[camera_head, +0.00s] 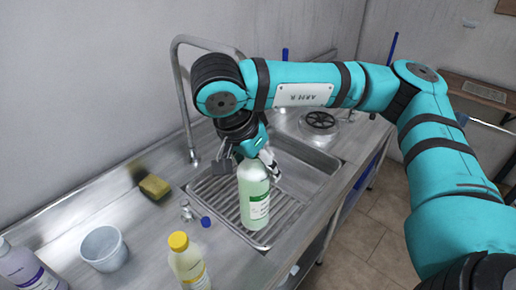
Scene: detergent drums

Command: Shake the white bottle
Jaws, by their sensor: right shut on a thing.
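My right gripper (248,160) comes down over the sink and is shut on a pale green-white bottle (253,196) with a green-and-white label. It grips the bottle near the top, and the bottle's cap is hidden by the fingers. The bottle is about upright, over the ribbed drainer part of the sink; I cannot tell whether its base touches the metal. A second pale bottle with a yellow cap (187,262) stands on the counter in front. My left gripper is not in view.
A tall faucet (184,95) rises behind the sink basin (300,165).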

